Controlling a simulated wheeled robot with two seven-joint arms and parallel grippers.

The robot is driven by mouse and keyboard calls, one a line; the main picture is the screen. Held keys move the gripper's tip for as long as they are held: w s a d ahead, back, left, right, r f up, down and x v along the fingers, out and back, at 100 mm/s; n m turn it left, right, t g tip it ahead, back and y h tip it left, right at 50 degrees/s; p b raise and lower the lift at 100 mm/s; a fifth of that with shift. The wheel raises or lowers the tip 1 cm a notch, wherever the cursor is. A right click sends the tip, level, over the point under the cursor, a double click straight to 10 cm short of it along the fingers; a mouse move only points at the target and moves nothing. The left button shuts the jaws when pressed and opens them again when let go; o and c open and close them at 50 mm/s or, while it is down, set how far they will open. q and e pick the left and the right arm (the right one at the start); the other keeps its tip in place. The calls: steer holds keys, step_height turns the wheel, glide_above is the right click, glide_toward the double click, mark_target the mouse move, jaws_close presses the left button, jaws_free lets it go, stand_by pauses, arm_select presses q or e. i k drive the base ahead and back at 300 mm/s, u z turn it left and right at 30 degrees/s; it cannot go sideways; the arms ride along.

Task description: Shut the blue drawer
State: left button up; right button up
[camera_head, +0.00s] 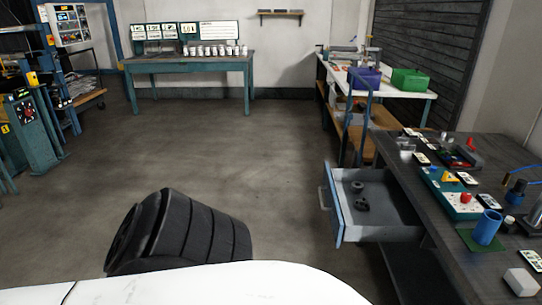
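The blue drawer (337,205) is pulled out from under the dark workbench (455,245) on the right. Its light blue front with a handle faces left, and its grey tray is open at the top. A few small dark parts (361,205) lie inside it. A white part of my own body and a dark ribbed piece show at the bottom of the view, left of the drawer and apart from it. I cannot make out either gripper's fingers.
The workbench holds a blue cup (487,227), a teal control box (453,196) and small tools. A white table with a purple bin (364,77) and a green bin (410,80) stands behind. A teal table (190,65) is at the back. The floor left of the drawer is clear.

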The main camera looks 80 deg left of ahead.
mark_target(391, 216)
steer(key=u, duration=2.1)
steer(key=i, duration=1.15)
steer(key=z, duration=0.75)
